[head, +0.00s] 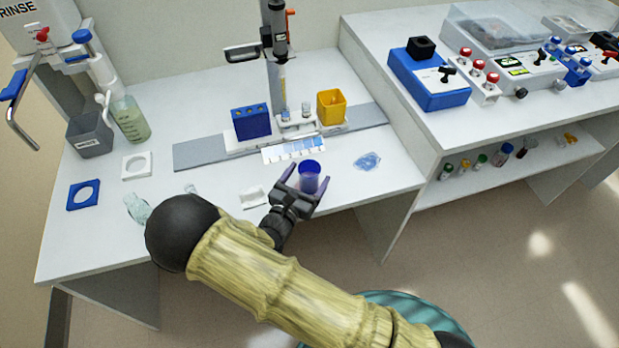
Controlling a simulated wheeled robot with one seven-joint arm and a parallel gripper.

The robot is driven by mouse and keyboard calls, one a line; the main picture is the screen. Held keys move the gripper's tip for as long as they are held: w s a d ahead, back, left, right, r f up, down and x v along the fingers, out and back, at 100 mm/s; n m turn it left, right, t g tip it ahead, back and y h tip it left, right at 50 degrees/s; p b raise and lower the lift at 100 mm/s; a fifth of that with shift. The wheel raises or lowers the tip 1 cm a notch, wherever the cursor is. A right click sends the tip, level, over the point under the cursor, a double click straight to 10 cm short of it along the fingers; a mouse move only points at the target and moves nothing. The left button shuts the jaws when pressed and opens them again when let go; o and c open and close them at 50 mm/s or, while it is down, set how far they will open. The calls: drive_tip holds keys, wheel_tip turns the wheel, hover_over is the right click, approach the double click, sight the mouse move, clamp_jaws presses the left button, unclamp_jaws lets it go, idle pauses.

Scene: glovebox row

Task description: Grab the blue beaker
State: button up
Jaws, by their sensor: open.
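The blue beaker (310,177) is a small, dark blue, see-through cup standing upright near the front edge of the white bench. My gripper (304,177) is at the beaker, coming from the front, with its two purple-tipped fingers spread open. One finger is to the left of the beaker and the other to its right. I cannot tell whether either finger touches it. The beaker's lower front is partly hidden by the gripper.
Behind the beaker are a colour strip (293,149), a blue block (251,121) and a yellow container (331,107). A clear blue dish (367,161) lies to the right. A small white piece (254,196) lies left of my gripper, and a clear bottle (137,208) farther left.

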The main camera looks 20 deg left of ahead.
sight(314, 164)
drive_tip(key=x, duration=0.4)
drive_tip(key=shift+w+a, duration=0.1)
drive_tip(key=shift+w, duration=0.15)
drive_tip(key=shift+s+r, duration=0.1)
drive_tip(key=c, duration=1.1)
drive_tip(key=shift+r, duration=0.15)
wheel_tip(314, 164, up, 10)
drive_tip(key=shift+p, duration=0.4)
idle(0.7)
